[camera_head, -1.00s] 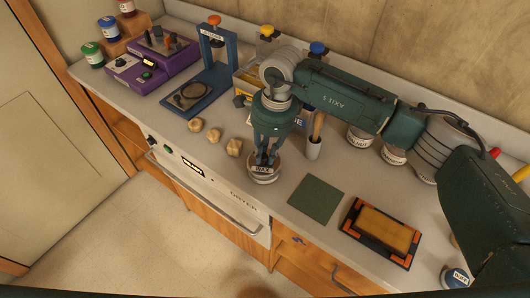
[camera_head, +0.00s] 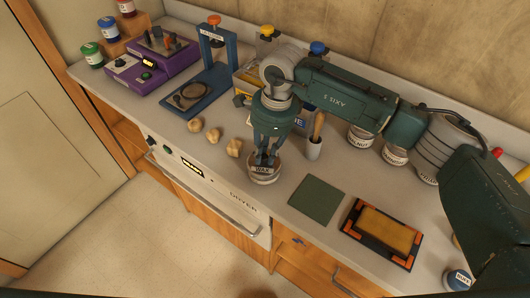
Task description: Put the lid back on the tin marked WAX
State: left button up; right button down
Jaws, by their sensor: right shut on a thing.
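The tin marked WAX (camera_head: 264,179) stands upright on the counter near its front edge, a short pale tin with its label facing me. My right gripper (camera_head: 266,162) points straight down over it, with its fingers at the tin's top. It is shut on what looks like the lid, which is mostly hidden between and behind the fingers. I cannot tell whether the lid is seated on the rim. My left gripper is out of view.
A green square mat (camera_head: 317,200) and an orange-cornered frame (camera_head: 382,233) lie right of the tin. Pale lumps (camera_head: 234,147) sit to its left. A grey cup (camera_head: 314,149) with a wooden-handled tool and labelled tins (camera_head: 394,156) stand behind. The dryer front (camera_head: 205,188) drops below the edge.

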jog(key=shift+f+b, duration=0.2)
jog(key=shift+b, duration=0.7)
dwell(0.9)
dwell(0.4)
jog(key=c, duration=1)
grip_release()
jog(key=shift+c, duration=0.2)
jog(key=shift+r, duration=0.15)
jog(key=shift+r+p, duration=1.2)
jog(key=shift+r, duration=2.25)
